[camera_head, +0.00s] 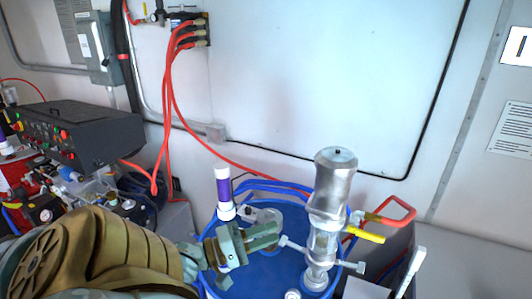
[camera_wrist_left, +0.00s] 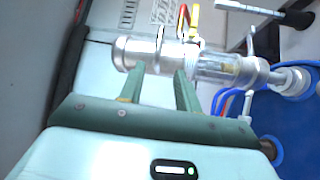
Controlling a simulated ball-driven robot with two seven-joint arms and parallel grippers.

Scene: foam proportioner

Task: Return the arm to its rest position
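My left gripper (camera_head: 277,234) reaches in from the left over the blue drum (camera_head: 262,280), just left of the upright metal and clear pump (camera_head: 333,200). In the left wrist view, the two green fingers of the left gripper (camera_wrist_left: 160,73) are spread apart. The pump (camera_wrist_left: 143,54) lies across the picture past their tips, and nothing shows held between them. Whether the tips touch the pump cannot be told. My right gripper is in neither view.
A white and purple cylinder (camera_head: 224,192) stands close behind the left gripper. A yellow valve handle (camera_head: 365,236) and red hose (camera_head: 400,208) stick out right of the pump. A black control box (camera_head: 75,132) stands at the left. The wall behind carries red hoses (camera_head: 168,100).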

